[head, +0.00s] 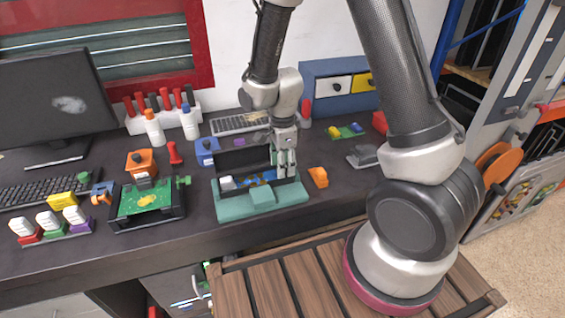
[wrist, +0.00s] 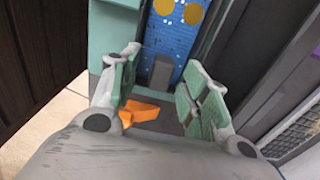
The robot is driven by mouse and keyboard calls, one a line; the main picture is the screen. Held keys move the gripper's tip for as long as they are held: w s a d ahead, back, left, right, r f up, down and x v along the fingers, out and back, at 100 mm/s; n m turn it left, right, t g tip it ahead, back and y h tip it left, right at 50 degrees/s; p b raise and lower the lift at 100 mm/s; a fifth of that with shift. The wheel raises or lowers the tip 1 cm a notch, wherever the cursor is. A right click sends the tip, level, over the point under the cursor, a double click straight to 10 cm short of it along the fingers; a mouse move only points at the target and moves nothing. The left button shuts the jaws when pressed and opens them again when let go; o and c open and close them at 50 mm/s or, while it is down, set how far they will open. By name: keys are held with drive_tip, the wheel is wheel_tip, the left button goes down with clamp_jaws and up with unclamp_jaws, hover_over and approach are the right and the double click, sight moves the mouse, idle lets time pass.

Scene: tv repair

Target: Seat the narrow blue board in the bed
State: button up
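The narrow blue board (wrist: 175,35) has round gold pads and lies within the teal-edged bed (wrist: 103,38) in the wrist view. In the head view the blue board (head: 266,177) shows only partly, in the teal unit (head: 262,202) on the bench. My gripper (head: 287,168) points down at the right end of this unit. In the wrist view my gripper (wrist: 162,85) has its two green-padded fingers apart, one on each side of the board's near end, with no clear grip on it. I cannot tell whether the board lies fully flat.
An orange block (head: 318,177) sits just right of the unit and a green circuit board in a black frame (head: 146,202) stands to its left. A grey tool (head: 363,156) lies further right.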

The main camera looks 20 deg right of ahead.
wheel_tip(320, 180, up, 12)
idle(0.6)
idle(0.5)
